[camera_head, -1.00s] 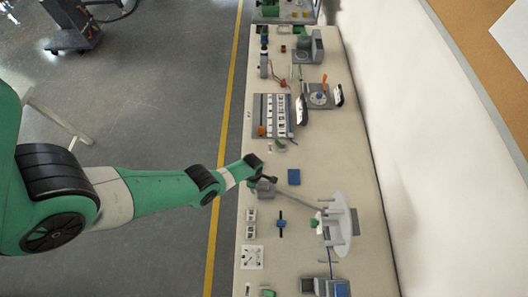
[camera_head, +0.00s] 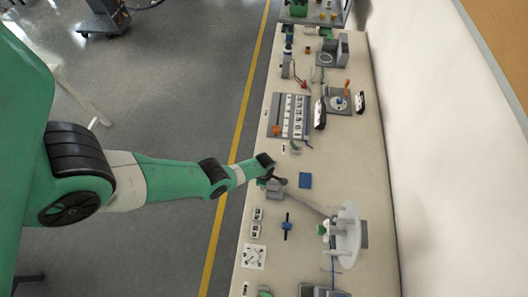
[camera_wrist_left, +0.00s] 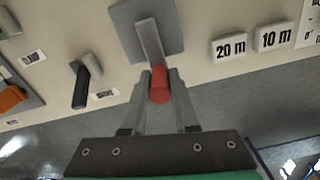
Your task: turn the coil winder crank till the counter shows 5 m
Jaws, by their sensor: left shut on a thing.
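The coil winder has a pale round disc with upright pegs (camera_head: 347,235), joined by a long grey rod (camera_head: 308,204) to a grey block by my left gripper in the head view. In the left wrist view, a crank arm (camera_wrist_left: 150,42) stands out from a grey plate (camera_wrist_left: 170,20) and carries a red handle (camera_wrist_left: 160,85). My left gripper (camera_wrist_left: 159,88) is shut on the red handle. In the head view my left gripper (camera_head: 275,178) hides the handle. A white card with small marks (camera_head: 253,256) lies nearby, too small to read. My right gripper is not in view.
White tiles reading 20 m (camera_wrist_left: 229,46) and 10 m (camera_wrist_left: 273,37) lie beside the crank. A dark lever (camera_wrist_left: 82,85) stands to the left. A blue block (camera_head: 305,180) and a blue-handled piece (camera_head: 287,227) lie near the rod. The wall runs along the right.

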